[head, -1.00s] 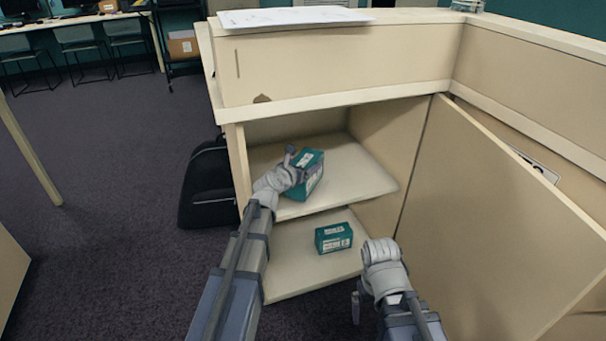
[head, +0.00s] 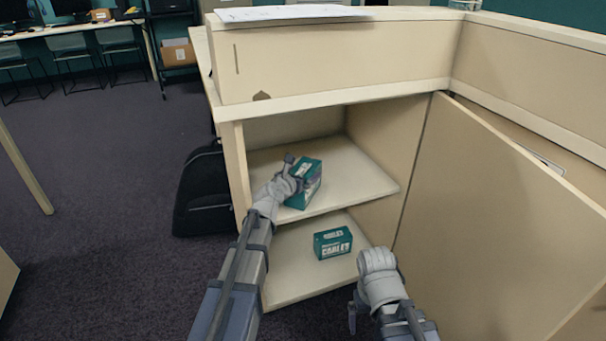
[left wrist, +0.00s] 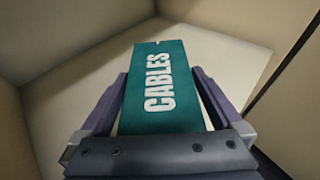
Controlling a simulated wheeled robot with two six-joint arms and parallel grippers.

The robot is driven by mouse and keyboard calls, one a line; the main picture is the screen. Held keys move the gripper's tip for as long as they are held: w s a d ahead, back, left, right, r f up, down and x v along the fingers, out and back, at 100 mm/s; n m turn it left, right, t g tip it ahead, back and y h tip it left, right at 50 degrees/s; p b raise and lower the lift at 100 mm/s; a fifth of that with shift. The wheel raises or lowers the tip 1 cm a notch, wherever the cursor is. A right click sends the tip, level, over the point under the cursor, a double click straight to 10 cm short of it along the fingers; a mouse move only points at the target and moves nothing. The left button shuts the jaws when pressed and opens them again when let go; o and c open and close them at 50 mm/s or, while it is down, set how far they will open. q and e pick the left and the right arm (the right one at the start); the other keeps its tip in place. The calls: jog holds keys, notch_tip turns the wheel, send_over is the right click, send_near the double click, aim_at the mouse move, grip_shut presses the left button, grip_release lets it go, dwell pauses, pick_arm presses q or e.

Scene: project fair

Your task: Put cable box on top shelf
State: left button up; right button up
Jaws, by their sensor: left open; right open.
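A teal cable box (head: 308,181) sits on the top shelf (head: 358,178) of the open cabinet. My left gripper (head: 290,172) is at its near left side. In the left wrist view the box (left wrist: 160,90), lettered "CABLES", lies between the two open fingers. A second teal box (head: 333,242), also lettered "CABLES", rests on the lower shelf (head: 300,277). My right gripper (head: 355,310) is in front of the lower shelf, to the right, open and empty; its fingertips are partly hidden by its wrist.
The cabinet door (head: 490,220) stands open on the right, close to my right arm. A black bag (head: 206,190) stands on the floor left of the cabinet. Papers (head: 293,14) lie on the cabinet's top. Free shelf room is right of the upper box.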

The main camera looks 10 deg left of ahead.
pick_arm(q)
jog(key=shift+s+r, duration=0.1)
jog(key=shift+r, duration=0.15)
jog(key=p+v, duration=0.3)
jog(key=v, duration=0.8)
jog(key=shift+s+p, duration=0.35)
jog(key=shift+s, duration=0.05)
jog(key=shift+a, duration=0.1)
